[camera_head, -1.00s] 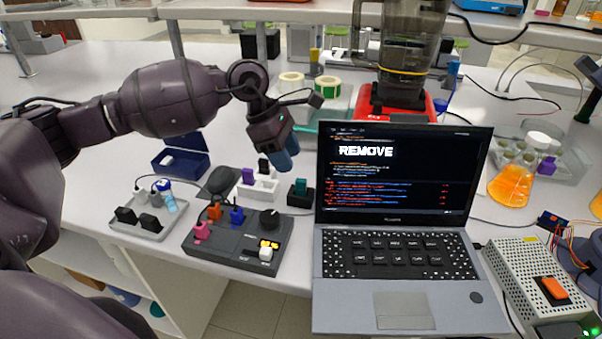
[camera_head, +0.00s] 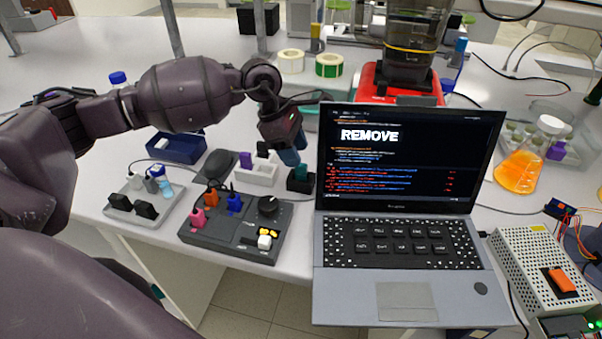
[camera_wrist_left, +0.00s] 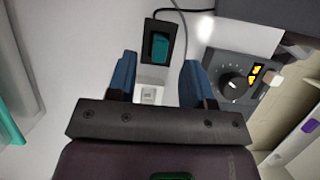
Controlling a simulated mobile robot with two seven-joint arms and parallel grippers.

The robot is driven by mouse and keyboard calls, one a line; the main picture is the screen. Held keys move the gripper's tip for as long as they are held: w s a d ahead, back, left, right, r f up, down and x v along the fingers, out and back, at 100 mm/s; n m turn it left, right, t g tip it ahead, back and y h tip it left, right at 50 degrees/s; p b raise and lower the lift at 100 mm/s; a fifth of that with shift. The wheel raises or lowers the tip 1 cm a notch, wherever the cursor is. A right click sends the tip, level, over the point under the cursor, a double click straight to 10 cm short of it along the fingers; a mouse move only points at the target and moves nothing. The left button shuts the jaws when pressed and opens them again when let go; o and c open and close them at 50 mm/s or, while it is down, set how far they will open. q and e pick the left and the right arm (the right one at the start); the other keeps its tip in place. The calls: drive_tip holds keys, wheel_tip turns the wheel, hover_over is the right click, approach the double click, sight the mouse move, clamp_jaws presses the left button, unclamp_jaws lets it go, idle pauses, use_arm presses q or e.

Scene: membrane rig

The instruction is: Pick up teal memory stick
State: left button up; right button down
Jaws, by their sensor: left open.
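The teal memory stick (camera_head: 300,172) stands in a small black holder (camera_head: 300,185) to the left of the laptop. In the left wrist view the teal stick (camera_wrist_left: 159,46) shows beyond the fingertips, seated in its black holder (camera_wrist_left: 147,60). My left gripper (camera_head: 292,157) has blue fingers and hangs just above and behind the holder in the head view. My right gripper is not in view.
The laptop (camera_head: 400,265) showing "REMOVE" stands close on the right. A dark control box (camera_head: 225,248) with a knob and coloured sticks is in front. A blue box (camera_head: 178,150) stands farther left.

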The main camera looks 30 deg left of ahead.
sight(301, 175)
use_arm(q)
drive_tip(key=x, duration=0.4)
drive_tip(key=shift+f, duration=0.35)
clamp_jaws()
